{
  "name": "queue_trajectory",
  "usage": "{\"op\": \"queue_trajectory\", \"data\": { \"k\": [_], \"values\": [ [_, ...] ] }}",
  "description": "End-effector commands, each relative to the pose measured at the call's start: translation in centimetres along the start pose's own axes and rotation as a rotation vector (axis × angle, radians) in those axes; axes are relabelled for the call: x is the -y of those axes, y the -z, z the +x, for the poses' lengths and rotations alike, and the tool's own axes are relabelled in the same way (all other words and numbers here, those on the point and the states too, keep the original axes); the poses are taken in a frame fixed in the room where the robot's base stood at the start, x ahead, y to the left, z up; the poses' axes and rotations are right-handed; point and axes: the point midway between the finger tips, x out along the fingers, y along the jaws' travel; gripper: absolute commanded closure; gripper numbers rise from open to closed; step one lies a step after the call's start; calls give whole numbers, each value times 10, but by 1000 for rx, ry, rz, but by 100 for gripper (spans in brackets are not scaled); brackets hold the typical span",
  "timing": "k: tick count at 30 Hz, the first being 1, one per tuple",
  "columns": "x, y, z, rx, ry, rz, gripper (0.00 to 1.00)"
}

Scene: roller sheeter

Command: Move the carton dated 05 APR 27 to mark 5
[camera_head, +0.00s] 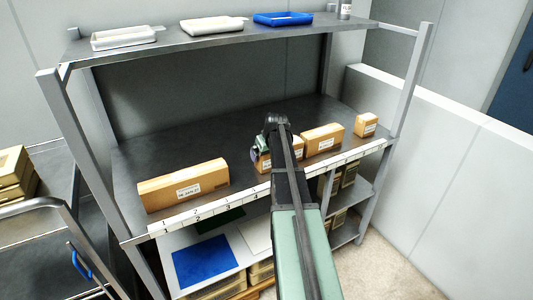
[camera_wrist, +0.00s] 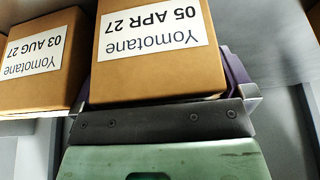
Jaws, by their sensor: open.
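The carton dated 05 APR 27 (camera_wrist: 150,75) is brown with a white Yomotane label, upside down in the wrist view. It is close in front of my gripper (camera_wrist: 160,122), whose dark plate lies along the carton's near edge. A purple part shows at the carton's right side. In the head view my gripper (camera_head: 264,144) is over the shelf at a small carton (camera_head: 262,163), partly hidden by my arm. My gripper is open; its fingertips are not clear. The numbered strip (camera_head: 210,211) runs along the shelf's front edge; mark 5 is hidden behind my arm.
A carton dated 03 AUG 27 (camera_wrist: 35,65) stands close beside it in the wrist view. A long carton (camera_head: 184,186) stands left on the shelf, others (camera_head: 322,139) and (camera_head: 366,125) right. An upper shelf (camera_head: 215,35) with trays overhangs. Posts (camera_head: 410,80) bound the sides.

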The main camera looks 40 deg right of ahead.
Motion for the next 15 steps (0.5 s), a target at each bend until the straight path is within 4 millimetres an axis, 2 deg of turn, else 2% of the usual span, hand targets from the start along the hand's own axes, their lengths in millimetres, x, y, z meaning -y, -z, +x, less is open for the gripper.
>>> {"op": "queue_trajectory", "data": {
  "k": [5, 15],
  "values": [
    [0, 3, -24, 0, 0, 0, 0],
    [1, 5, -114, 0, 0, 1, 0]
  ]
}}
